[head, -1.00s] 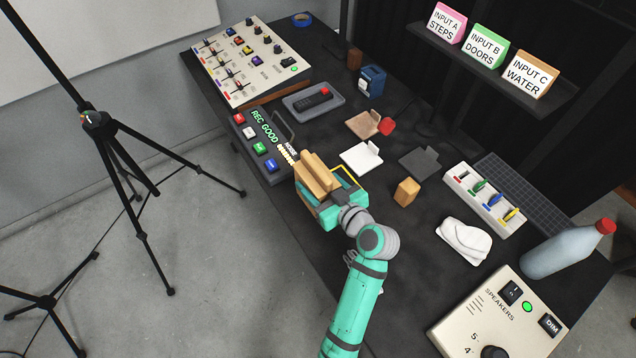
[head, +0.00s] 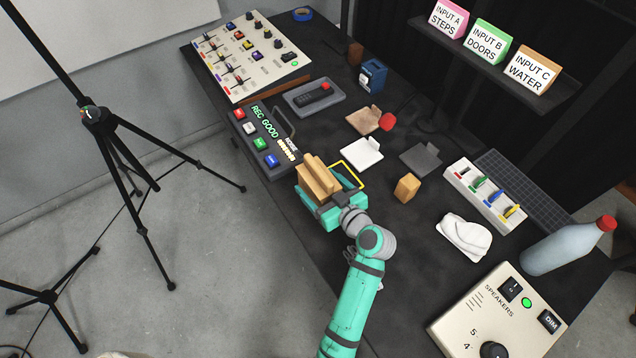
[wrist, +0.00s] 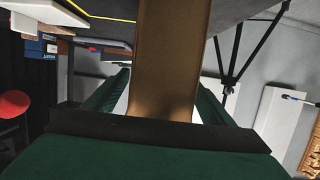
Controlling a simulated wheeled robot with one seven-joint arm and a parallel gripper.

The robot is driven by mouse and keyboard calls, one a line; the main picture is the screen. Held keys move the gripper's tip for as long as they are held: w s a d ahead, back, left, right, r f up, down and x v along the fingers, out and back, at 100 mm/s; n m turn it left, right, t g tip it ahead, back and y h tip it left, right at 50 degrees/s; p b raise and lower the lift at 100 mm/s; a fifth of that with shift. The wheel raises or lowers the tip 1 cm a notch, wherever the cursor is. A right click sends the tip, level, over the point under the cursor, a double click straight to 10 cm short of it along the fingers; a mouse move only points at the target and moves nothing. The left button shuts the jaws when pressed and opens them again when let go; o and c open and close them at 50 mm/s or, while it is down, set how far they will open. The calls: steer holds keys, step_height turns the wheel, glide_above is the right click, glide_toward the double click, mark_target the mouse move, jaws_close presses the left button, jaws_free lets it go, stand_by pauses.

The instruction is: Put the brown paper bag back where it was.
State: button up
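The brown paper bag (head: 318,176) is in my gripper (head: 322,190), at the near left edge of the black table in the head view. It looks raised above the table, and its lower part is hidden by the gripper. In the wrist view the bag (wrist: 166,60) stands between the two fingers, which lie on both of its sides. A yellow outline (head: 349,167) is marked on the table just right of the bag, partly hidden by my gripper.
A recorder with coloured buttons (head: 262,135) is close to the left of the bag. A white stand (head: 361,154) and a small tan block (head: 407,187) lie to the right. A tripod (head: 97,118) stands on the floor at left.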

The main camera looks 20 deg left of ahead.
steer(key=shift+r, duration=0.1)
steer(key=shift+s+d+r, duration=0.1)
steer(key=shift+r, duration=0.05)
steer(key=v, duration=1.1)
steer(key=shift+s+d, duration=0.2)
steer(key=shift+d, duration=0.05)
steer(key=shift+r, duration=0.15)
